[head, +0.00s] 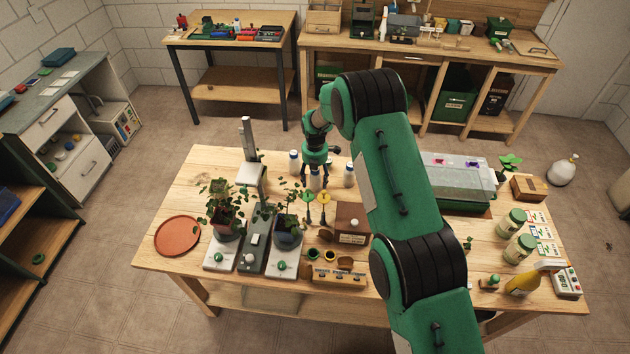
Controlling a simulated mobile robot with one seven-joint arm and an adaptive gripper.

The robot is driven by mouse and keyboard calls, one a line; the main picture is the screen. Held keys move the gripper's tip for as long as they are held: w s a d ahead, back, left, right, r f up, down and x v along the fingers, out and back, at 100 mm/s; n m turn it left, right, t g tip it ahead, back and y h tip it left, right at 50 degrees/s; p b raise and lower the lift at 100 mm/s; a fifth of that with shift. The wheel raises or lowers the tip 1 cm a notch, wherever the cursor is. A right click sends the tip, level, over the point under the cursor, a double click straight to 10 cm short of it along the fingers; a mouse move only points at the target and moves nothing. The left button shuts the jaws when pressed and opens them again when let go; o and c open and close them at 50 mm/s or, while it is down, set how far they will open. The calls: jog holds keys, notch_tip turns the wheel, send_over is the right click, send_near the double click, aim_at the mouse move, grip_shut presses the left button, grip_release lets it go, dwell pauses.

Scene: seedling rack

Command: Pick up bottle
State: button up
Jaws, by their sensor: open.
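Several bottles show in the head view. Three small pale bottles with dark blue bands stand upright near the back middle of the wooden table: a left one (294,163), a middle one (315,182) and a right one (349,174). My gripper (317,167) is open, pointing down over the middle small bottle, with the other two to either side. The fingers partly hide the top of the middle bottle. I cannot tell whether they touch or surround it.
Potted plants (226,222) stand on scales at the front left, near an orange saucer (177,236). A wooden box (351,222) and plant tags (324,197) stand in front of the small bottles. A clear-lidded tray (455,172) is at right.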

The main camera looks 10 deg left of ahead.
dwell(0.4)
jog(key=c, duration=1.4)
jog(key=shift+r, duration=0.15)
jog(key=shift+r, duration=4.9)
